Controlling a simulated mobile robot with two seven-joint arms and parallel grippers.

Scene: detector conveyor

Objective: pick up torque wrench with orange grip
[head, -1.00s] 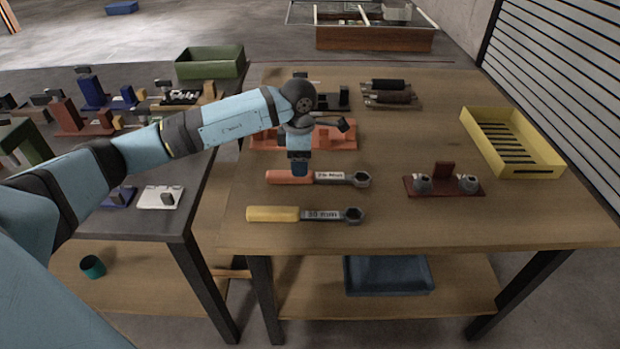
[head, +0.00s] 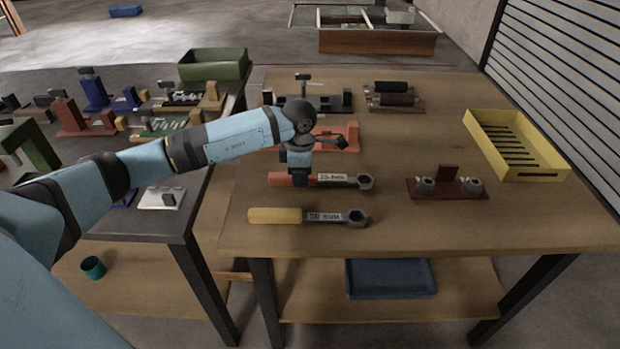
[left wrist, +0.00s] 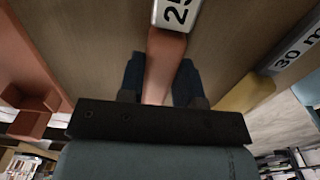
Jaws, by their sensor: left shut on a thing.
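The torque wrench with the orange grip (head: 335,180) lies on the wooden table, its ring head pointing right. Its label and head show in the head view, and part of the grip is covered by my gripper. My left gripper (head: 300,179) is shut on the orange grip from above. In the left wrist view the orange grip (left wrist: 164,62) runs between the two dark blue fingers, with the white label beyond. The wrench looks level, and I cannot tell whether it is clear of the tabletop. My right gripper is not in view.
A yellow-grip wrench (head: 275,216) lies parallel, nearer the front edge. An orange rack (head: 346,134) stands just behind my gripper. A dark red stand (head: 447,190) and a yellow tray (head: 515,145) are to the right. The table's middle right is clear.

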